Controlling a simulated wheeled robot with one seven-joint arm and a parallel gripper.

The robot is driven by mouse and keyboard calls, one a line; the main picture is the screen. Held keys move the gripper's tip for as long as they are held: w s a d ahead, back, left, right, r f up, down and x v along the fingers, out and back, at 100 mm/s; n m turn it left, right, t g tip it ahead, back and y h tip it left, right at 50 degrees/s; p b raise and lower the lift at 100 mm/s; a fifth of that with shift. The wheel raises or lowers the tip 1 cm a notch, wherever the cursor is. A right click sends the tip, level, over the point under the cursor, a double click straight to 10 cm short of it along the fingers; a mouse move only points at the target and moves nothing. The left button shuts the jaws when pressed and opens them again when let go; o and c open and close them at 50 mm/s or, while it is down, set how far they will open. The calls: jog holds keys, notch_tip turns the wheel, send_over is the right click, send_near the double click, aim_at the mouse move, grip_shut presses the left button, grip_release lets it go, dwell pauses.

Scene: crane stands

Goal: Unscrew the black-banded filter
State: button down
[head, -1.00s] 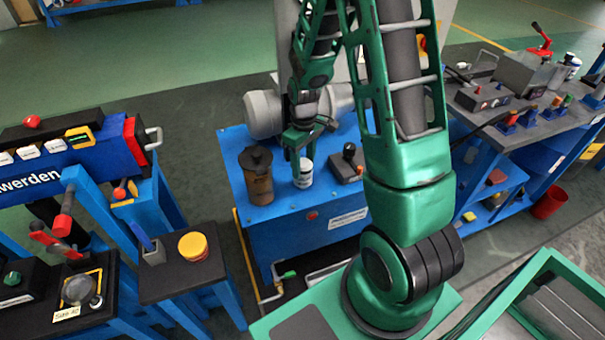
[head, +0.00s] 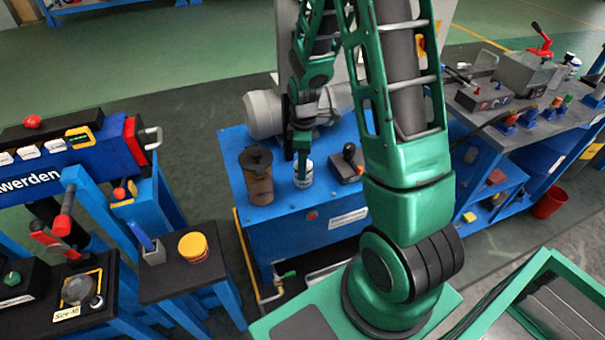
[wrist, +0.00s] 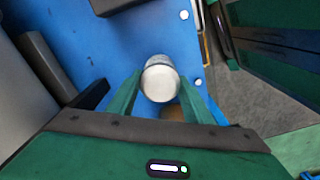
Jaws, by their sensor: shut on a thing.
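The filter (head: 304,176) is a small white canister with dark print, standing upright on the blue tank top (head: 233,136). I cannot make out a black band clearly. In the wrist view the filter (wrist: 161,84) shows its pale round end between the two green fingers. My gripper (head: 302,160) points down at the filter and is shut on it, with a finger on either side. The fingers hide part of the canister in the head view. I cannot tell whether the filter has lifted off its seat.
A brown cylinder with a dark cap (head: 257,176) stands just left of the filter. A black box with a knob (head: 347,162) is close on the right, and a grey motor (head: 263,114) is behind.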

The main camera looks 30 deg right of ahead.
jog(key=n, duration=0.3)
jog(key=shift+n, duration=0.3)
jog(key=shift+n, duration=0.9)
jog(key=n, duration=0.3)
jog(key=shift+n, duration=0.3)
jog(key=n, duration=0.5)
